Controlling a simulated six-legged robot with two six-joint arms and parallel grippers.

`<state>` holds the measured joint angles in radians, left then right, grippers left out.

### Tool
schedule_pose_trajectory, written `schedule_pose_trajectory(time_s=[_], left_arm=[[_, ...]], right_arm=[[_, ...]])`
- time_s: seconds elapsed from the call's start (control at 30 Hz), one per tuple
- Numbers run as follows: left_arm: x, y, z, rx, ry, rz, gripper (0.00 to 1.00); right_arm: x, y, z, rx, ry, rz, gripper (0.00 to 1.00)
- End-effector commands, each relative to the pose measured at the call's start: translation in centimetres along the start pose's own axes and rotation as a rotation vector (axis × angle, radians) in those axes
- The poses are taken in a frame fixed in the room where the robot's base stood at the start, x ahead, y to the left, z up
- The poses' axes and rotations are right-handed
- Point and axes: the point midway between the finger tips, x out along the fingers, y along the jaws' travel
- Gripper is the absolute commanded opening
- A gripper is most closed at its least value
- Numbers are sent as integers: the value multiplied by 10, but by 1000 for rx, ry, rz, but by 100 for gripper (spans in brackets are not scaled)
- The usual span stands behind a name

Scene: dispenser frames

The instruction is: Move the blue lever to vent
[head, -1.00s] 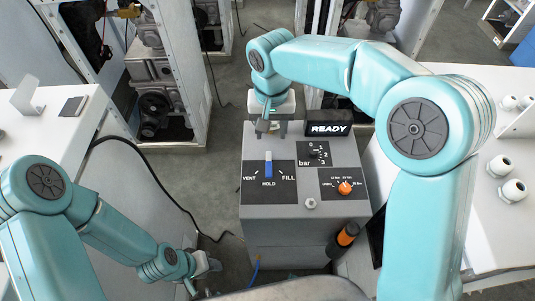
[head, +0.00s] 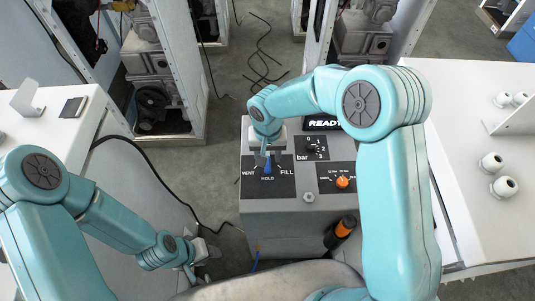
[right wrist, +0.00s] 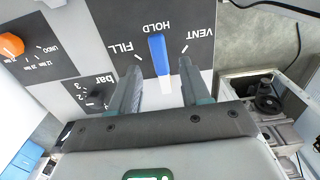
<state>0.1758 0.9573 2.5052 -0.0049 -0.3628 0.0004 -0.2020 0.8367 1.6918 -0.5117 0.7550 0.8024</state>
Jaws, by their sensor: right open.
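The blue lever (head: 268,168) stands on a black plate marked VENT, HOLD and FILL, on the grey dispenser panel. It also shows in the right wrist view (right wrist: 158,52), in line with HOLD, between the FILL and VENT marks. My right gripper (head: 267,156) is open at the lever, its upper part partly hidden by my arm. In the right wrist view its two fingers (right wrist: 159,68) stand either side of the lever, with gaps visible. My left gripper (head: 203,262) is low at the left of the dispenser, away from the lever; its opening is unclear.
An orange knob (head: 342,183) and a black bar dial (head: 317,148) are right of the lever plate. A READY display (head: 322,123) stands behind, partly covered by my right arm. An orange-and-black handle (head: 341,231) is on the front. White benches flank the dispenser.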

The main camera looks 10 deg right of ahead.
Motion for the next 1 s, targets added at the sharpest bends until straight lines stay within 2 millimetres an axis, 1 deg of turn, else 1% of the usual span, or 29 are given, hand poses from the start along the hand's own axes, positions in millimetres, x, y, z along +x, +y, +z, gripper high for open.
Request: schedule_pose_trajectory(time_s=[0.1, 0.2, 0.5, 0.53, 0.57, 0.6, 0.63, 0.67, 0.87, 1.0], left_arm=[[-4, 2, 0, 0, 1, 0, 43], [-5, 2, 0, 0, 1, 0, 43], [-5, 2, 0, 0, 0, 0, 43], [-5, 2, 0, 0, 0, 0, 43], [-5, 2, 0, 0, 0, 0, 43], [-5, 2, 0, 0, 1, 0, 43], [-5, 2, 0, 0, 1, 0, 43], [-5, 2, 0, 0, 1, 0, 43], [-5, 2, 0, 0, 0, 0, 43], [0, 0, 0, 0, 0, 0, 43]], right_arm=[[15, 0, -1, 1, -2, 2, 47], [22, 0, -2, 2, 0, 0, 47], [26, 0, -2, 1, 1, 0, 47], [26, 0, -2, 1, 1, 0, 40], [25, 0, -2, 1, 1, 0, 31], [25, 0, -2, 1, 1, 0, 18], [25, 0, -2, 1, 1, 0, 8], [25, 0, -2, 1, 1, 0, 0], [25, 0, -2, 2, 1, 0, 0], [26, -2, -2, 15, 1, 0, 0]])
